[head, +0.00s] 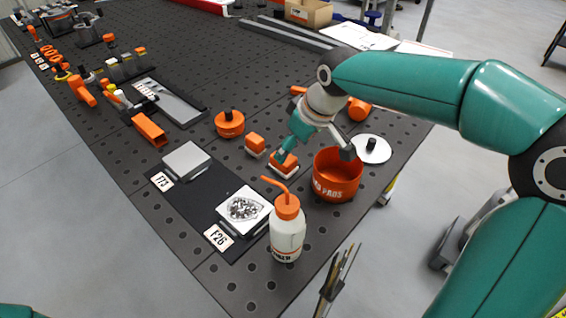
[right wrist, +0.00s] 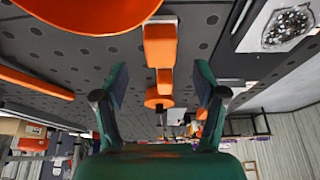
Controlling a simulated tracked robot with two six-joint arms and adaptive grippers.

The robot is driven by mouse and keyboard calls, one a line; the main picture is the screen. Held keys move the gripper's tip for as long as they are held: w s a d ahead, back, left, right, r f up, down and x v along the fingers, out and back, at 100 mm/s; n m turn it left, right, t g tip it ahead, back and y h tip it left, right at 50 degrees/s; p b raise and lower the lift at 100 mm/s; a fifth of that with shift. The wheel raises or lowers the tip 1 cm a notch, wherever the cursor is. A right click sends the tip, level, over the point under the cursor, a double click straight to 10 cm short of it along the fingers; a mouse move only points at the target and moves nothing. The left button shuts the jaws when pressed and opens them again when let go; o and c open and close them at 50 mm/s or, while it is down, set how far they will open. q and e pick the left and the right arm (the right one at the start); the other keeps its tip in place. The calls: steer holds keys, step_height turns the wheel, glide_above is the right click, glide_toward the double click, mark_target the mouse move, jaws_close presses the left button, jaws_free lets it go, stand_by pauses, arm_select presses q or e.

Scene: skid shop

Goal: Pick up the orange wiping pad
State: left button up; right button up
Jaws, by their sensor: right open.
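Two orange wiping pads with pale undersides lie on the dark perforated table in the head view. The nearer orange wiping pad (head: 285,166) is beside the orange pot, and a second, smaller-looking one (head: 255,144) is just behind it to the left. My right gripper (head: 315,150) is open and empty, with one finger close above the nearer pad, partly covering it. In the right wrist view the nearer pad (right wrist: 160,45) shows between and beyond the open fingers (right wrist: 161,82), with the second pad (right wrist: 164,81) past it. Contact cannot be told. My left gripper is out of view.
An orange pot (head: 337,184) stands right of the pad. A white bottle (head: 287,236) with an orange spout stands in front. A round orange piece with a black knob (head: 229,124) is at the left, and a silver disc (head: 371,149) at the right. Plates lie on a black mat (head: 192,199).

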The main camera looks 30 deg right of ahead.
steer(key=shift+w+x, duration=0.2)
steer(key=shift+x, duration=3.15)
steer(key=shift+r, duration=0.15)
steer(key=shift+c, duration=0.3)
steer(key=c, duration=1.1)
